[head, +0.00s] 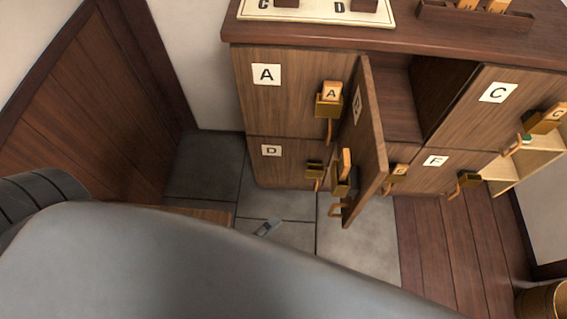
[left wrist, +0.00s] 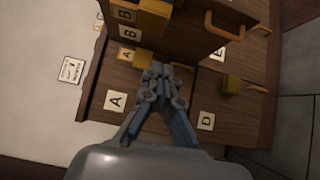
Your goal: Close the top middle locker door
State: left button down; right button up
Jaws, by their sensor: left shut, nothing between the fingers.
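The top middle locker door, marked B (head: 371,135), stands open, swung out from its left side toward me. Its labelled outer face is turned toward door A, and its lock box with an orange tag and its handle show near the free edge. The dark opening of its locker (head: 401,100) shows to its right. My left gripper (head: 268,226) shows as a small grey tip past my arm, left of the door. In the left wrist view the gripper (left wrist: 160,73) is shut and empty, near the B door's outer face; contact cannot be told. My right gripper is not in view.
Doors A (head: 290,85), D (head: 275,165), C (head: 492,115) and F (head: 430,172) look shut, with protruding locks and handles. A pale shelf or door (head: 525,165) sticks out at far right. A wooden tub (head: 545,300) stands lower right. Tile floor (head: 355,245) is clear.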

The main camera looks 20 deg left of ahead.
pick_arm(q)
jog(key=s+d+p+x, duration=0.1)
jog(key=d+x, duration=0.1)
jog(key=x, duration=1)
jog(key=shift+d, duration=0.35)
jog(key=shift+d, duration=0.15)
